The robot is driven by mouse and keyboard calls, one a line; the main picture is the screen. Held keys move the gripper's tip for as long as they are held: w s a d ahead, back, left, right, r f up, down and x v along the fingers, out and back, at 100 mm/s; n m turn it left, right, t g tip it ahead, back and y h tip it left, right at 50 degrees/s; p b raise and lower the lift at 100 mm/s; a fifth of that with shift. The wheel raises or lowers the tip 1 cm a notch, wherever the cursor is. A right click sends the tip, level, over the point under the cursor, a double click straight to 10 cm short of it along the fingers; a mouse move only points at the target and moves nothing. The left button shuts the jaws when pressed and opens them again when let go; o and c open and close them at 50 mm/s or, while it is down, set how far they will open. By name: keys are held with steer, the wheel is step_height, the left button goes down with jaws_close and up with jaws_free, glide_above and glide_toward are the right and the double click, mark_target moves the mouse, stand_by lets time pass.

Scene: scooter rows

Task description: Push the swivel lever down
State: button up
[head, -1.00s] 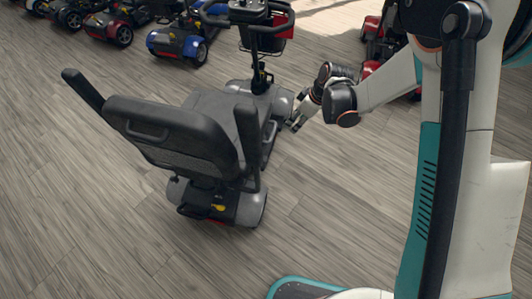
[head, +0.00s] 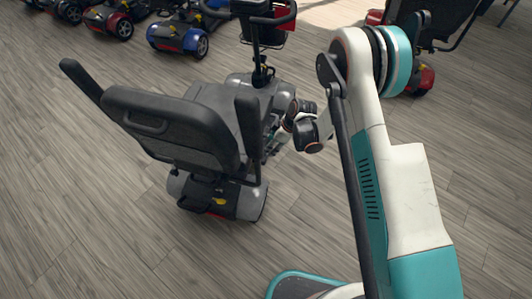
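A grey and black mobility scooter (head: 170,125) stands in the middle of the head view, its seat back toward me. I cannot make out the swivel lever; the seat and its armrest hide the area under the seat. My gripper (head: 271,149) is low at the right side of the scooter, close beside the seat's right armrest. Its fingers are small and partly hidden, so I cannot tell whether they are open or touch the scooter.
A small yellow part (head: 218,201) shows at the scooter's rear. A blue scooter (head: 178,38) and a red one (head: 108,20) stand in a row behind at the left. Another red scooter (head: 425,78) is behind my arm. Wooden floor (head: 60,220) is clear at the left and front.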

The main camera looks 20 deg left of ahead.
steer(key=b+x, duration=0.2)
steer(key=x, duration=0.5)
steer(key=shift+f, duration=0.1)
steer(key=shift+c, duration=0.2)
jaws_close()
